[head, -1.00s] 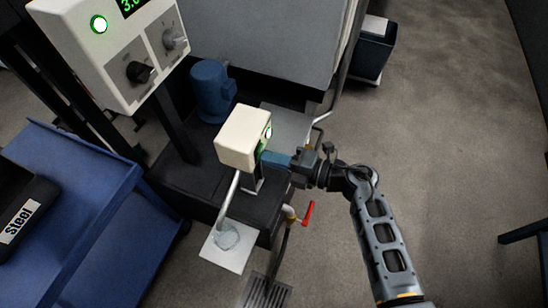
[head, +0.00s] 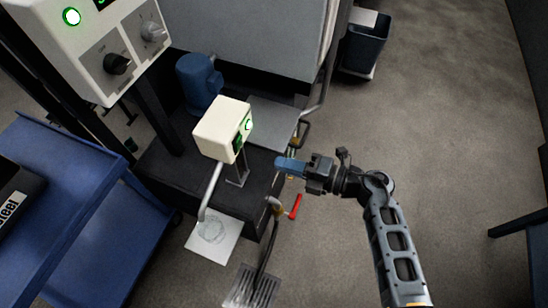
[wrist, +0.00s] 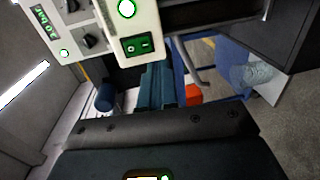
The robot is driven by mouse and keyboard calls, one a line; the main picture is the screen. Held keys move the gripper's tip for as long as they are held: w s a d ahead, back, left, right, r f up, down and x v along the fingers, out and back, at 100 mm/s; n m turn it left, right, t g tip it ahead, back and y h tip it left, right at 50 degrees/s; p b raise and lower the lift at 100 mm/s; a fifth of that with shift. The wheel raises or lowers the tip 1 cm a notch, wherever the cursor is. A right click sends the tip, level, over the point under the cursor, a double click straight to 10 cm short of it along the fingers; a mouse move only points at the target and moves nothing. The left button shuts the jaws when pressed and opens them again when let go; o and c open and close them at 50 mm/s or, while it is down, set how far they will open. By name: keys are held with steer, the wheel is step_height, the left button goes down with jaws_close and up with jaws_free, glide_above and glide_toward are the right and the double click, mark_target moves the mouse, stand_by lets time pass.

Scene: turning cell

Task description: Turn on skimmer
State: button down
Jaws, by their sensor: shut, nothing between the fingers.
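The skimmer's cream box (head: 222,130) stands on a post over the dark tank, with a pipe running down its near side. Its right face has a lit green lamp (head: 249,124) and a green rocker switch (head: 238,144). In the wrist view the lamp (wrist: 126,8) glows above the rocker switch (wrist: 138,46), which has white marks. My gripper (head: 280,164), with blue fingers, is shut and empty to the right of the box, clear of the switch. The fingers also show in the wrist view (wrist: 156,84), below the switch.
A control panel (head: 88,40) with knobs and a green lamp is at the upper left. A blue motor (head: 197,82) stands behind the box. A red valve handle (head: 295,206) is below my gripper. A blue cart (head: 90,215) is at left. Floor at right is open.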

steer(key=v, duration=0.2)
steer(key=f+v, duration=0.1)
steer(key=v, duration=0.2)
steer(key=shift+f, duration=0.1)
stand_by(0.4)
steer(key=s+d+r+m+t+h, duration=0.3)
steer(key=s+d+r+m+h, duration=0.2)
steer(key=s+m, duration=0.5)
steer(key=s+d+r+m+t+h, duration=0.3)
steer(key=s+d+r+m+h, duration=0.2)
steer(key=s+r+m, duration=0.3)
steer(key=s+d+r+m+t+h, duration=0.3)
steer(key=s+d+r+m+h, duration=0.2)
steer(key=s+m, duration=0.9)
steer(key=shift+s+r+h, duration=0.3)
steer(key=shift+s+r, duration=0.4)
steer(key=shift+r, duration=0.25)
